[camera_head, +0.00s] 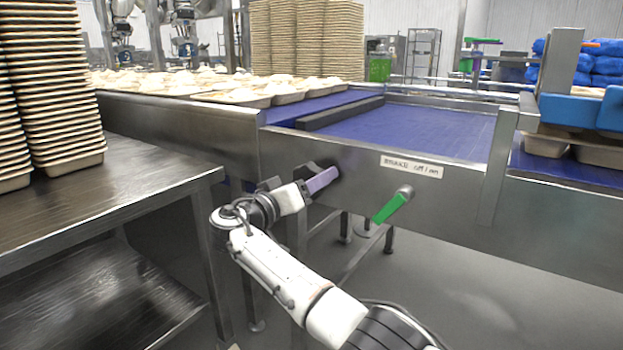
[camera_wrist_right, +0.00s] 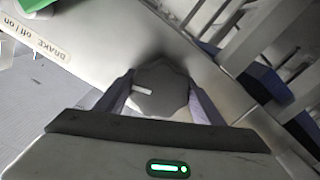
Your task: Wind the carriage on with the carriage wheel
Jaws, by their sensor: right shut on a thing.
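The carriage wheel (camera_wrist_right: 160,95) is a dark grey lobed knob with a short white mark on its left side, set on the steel side panel. My right gripper (camera_head: 318,180) reaches this panel; its pale purple fingers stand on both sides of the wheel in the wrist view and are shut on it. In the head view the wheel is mostly hidden by the gripper. The carriage itself cannot be picked out for certain. My left gripper is in neither view.
A green brake lever (camera_head: 393,206) sticks out to the right of the wheel, below a white label (camera_head: 411,166). A blue belt (camera_head: 420,130) runs behind the panel. A steel table (camera_head: 130,170) with tray stacks (camera_head: 50,90) stands at left.

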